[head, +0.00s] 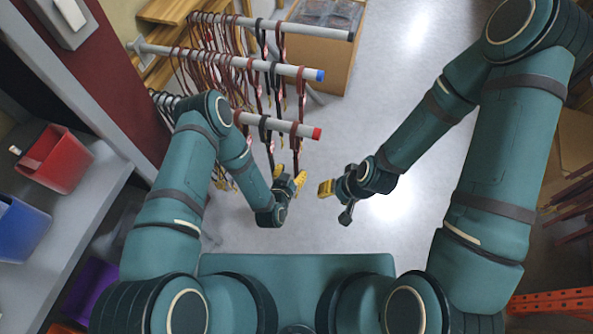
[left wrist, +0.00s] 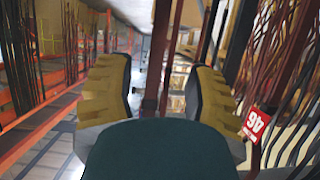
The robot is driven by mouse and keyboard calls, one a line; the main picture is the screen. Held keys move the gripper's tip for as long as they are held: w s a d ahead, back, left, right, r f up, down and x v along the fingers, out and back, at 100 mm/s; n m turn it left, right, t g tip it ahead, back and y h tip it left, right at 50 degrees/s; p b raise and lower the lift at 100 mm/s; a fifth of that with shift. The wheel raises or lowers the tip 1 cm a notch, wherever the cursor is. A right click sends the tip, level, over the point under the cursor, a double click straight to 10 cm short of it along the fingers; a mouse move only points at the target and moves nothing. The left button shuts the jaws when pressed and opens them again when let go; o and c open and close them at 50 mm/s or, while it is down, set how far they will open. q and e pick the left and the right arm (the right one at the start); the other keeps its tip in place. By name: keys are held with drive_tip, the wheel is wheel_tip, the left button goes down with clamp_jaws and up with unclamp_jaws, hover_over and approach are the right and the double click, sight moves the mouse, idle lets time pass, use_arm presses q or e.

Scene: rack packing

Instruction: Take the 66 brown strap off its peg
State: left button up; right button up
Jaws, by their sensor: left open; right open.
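Straps hang in rows on three grey pegs. The lowest peg (head: 250,119) has a red tip, and a dark brown strap (head: 296,150) hangs nearest that tip. My left gripper (head: 291,182) is open at the lower end of this strap. In the left wrist view its yellow fingers (left wrist: 162,90) stand apart, with a brown strap (left wrist: 154,62) running between them. I cannot read a 66 on any strap. A red tag (left wrist: 257,122) right of the fingers seems to read 46. My right gripper (head: 335,188) is open and empty, right of the left one.
A shelf with a red bin (head: 58,158) and a blue bin (head: 20,228) is at left. The floor at centre right is clear.

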sight(296, 167)
use_arm(q)
drive_tip(key=x, duration=0.4)
drive_tip(key=shift+d+f, duration=0.1)
drive_tip(key=shift+d, duration=0.15)
clamp_jaws()
